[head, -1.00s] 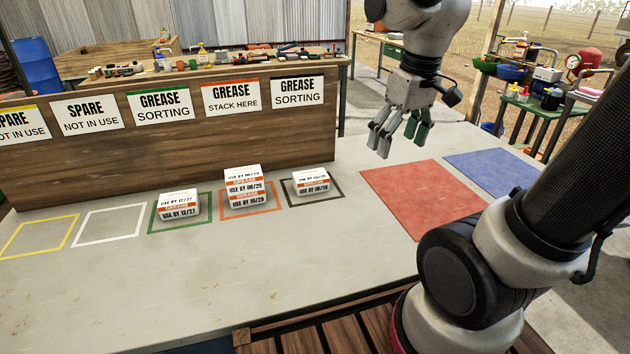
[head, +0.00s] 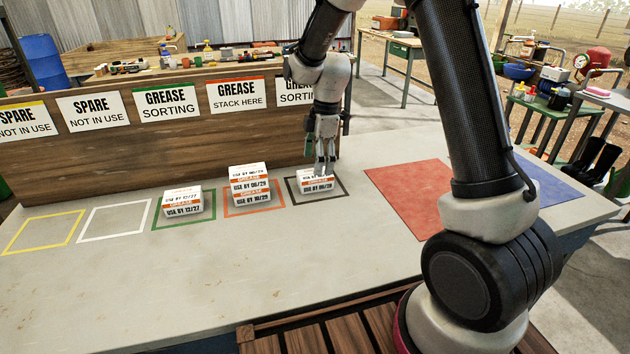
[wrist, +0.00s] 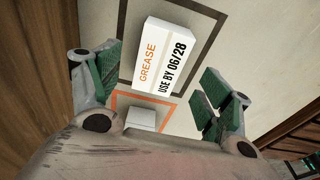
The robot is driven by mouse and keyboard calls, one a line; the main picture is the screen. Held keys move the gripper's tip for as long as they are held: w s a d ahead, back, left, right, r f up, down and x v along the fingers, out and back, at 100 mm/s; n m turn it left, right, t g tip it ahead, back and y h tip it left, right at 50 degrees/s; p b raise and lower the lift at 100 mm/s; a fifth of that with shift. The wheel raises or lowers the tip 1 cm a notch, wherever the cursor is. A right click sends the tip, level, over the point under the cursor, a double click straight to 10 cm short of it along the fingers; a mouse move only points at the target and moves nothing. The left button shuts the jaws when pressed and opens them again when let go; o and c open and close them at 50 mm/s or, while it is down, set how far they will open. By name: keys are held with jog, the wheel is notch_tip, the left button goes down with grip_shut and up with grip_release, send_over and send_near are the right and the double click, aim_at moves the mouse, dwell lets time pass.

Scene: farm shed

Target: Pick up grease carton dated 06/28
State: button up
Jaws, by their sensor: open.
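The grease carton dated 06/28 (head: 315,181) is a white box with an orange band, lying in the black-outlined square (head: 340,195) below the right-hand GREASE SORTING sign. In the wrist view its top (wrist: 168,55) reads "GREASE USE BY 06/28". My gripper (head: 325,170) is above this carton and points down; its fingers partly cover it in the head view. In the wrist view the green-padded fingers (wrist: 162,90) are open, one to each side of the carton's near end. I see no contact in the wrist view.
A stack of grease cartons (head: 249,184) stands close by in the orange square (head: 282,208). Another carton group (head: 183,202) sits in the green square. A wooden panel (head: 130,165) with signs rises behind. The white (head: 112,232) and yellow squares and the red mat (head: 415,195) are empty.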

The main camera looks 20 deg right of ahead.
aim_at(315, 177)
jog(key=f, duration=0.4)
jog(key=a+f, duration=0.1)
jog(key=shift+f, duration=0.4)
jog(key=shift+c, duration=0.2)
jog(key=c, duration=1.1)
